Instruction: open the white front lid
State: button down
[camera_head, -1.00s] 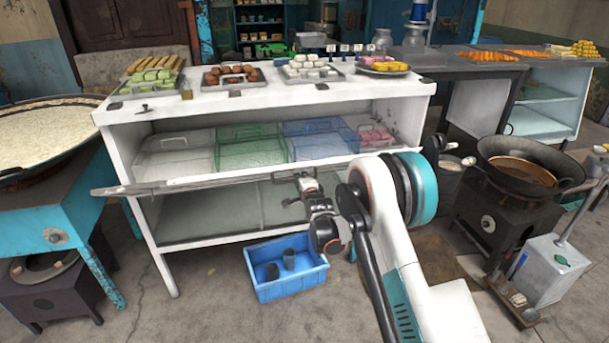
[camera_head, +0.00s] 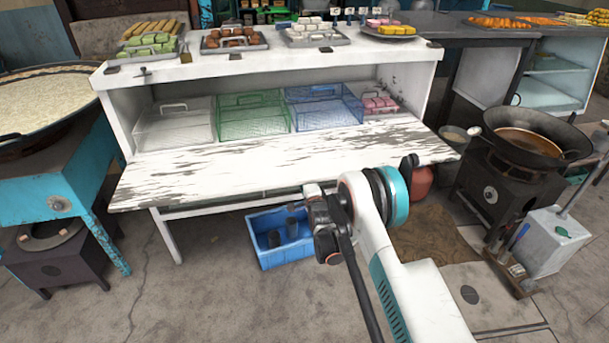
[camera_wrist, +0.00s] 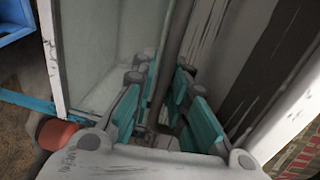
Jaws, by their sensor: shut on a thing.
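The white front lid (camera_head: 290,165) is a long board with worn, peeling paint. It lies folded down in front of the white counter, its upper face showing below the open front compartment (camera_head: 265,85). My gripper (camera_head: 318,195) is at the lid's front edge, right of its middle, largely hidden behind my arm in the head view. In the wrist view my gripper's teal-padded fingers (camera_wrist: 160,95) are shut on a grey strip at the lid's edge (camera_wrist: 178,55). The exact contact is partly hidden by the fingers.
A white basket (camera_head: 174,125), a green basket (camera_head: 252,116) and a blue basket (camera_head: 324,107) stand inside the compartment. A blue crate (camera_head: 275,262) with dark cups sits on the floor below the lid. A wok (camera_head: 525,135) on a stove stands right, a large pan (camera_head: 45,110) left.

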jog(key=shift+f, duration=0.55)
jog(key=c, duration=1.7)
grip_release()
jog(key=shift+w, duration=0.1)
jog(key=v, duration=0.7)
jog(key=shift+s, duration=0.25)
jog(key=shift+s+f, duration=0.1)
jog(key=shift+f, duration=0.05)
